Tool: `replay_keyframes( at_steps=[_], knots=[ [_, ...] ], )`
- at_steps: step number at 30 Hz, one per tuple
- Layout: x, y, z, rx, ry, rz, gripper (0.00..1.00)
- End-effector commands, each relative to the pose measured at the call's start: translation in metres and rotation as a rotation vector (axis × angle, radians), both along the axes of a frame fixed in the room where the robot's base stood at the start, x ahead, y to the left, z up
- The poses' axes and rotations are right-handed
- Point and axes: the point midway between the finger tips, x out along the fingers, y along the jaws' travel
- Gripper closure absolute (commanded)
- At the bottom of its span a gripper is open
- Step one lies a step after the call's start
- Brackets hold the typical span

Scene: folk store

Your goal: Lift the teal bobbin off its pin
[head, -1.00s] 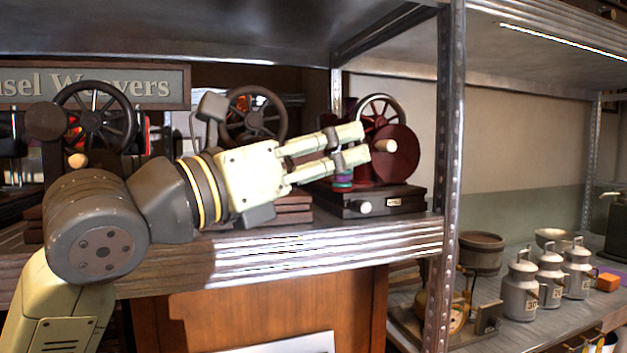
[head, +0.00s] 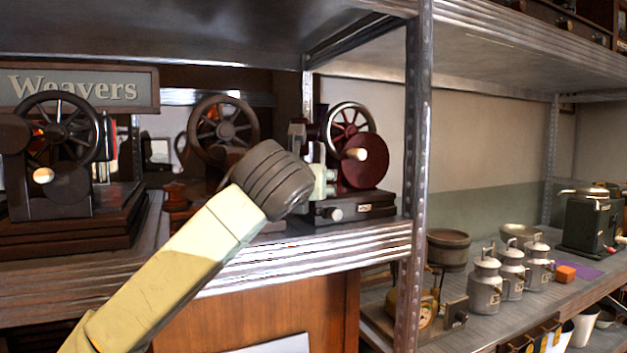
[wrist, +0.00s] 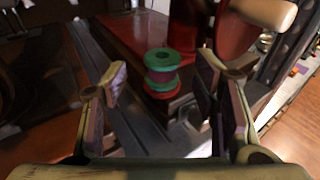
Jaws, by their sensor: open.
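The teal bobbin (wrist: 163,58) stands upright in the wrist view, near the corner of the dark red machine's base. Its top is a teal ring with a dark centre; a purple band and a green lower ring show beneath. I cannot make out the pin. My gripper (wrist: 161,82) is open, with one finger to the left of the bobbin and the other to the right. Gaps show between both fingers and the bobbin, and nothing is held. In the head view my arm hides the bobbin and most of my gripper.
The dark red machine (head: 362,170) with its spoked wheel and pale knob stands close beside my gripper. A metal shelf post (head: 415,180) is to its right. Another wheeled machine (head: 60,165) stands left. Grey milk cans (head: 486,285) sit on the lower right shelf.

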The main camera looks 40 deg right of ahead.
Motion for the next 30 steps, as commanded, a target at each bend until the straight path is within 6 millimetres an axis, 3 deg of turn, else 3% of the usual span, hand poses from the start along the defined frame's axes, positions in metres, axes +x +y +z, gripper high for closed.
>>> replay_keyframes(
  at_steps=[6, 16, 30],
  knots=[
    [0.020, -0.025, 0.000, 0.001, 0.004, -0.002, 0.45],
    [0.024, -0.029, -0.004, 0.001, 0.001, -0.002, 0.46],
    [0.024, -0.029, -0.003, 0.001, 0.001, -0.002, 0.77]
  ],
)
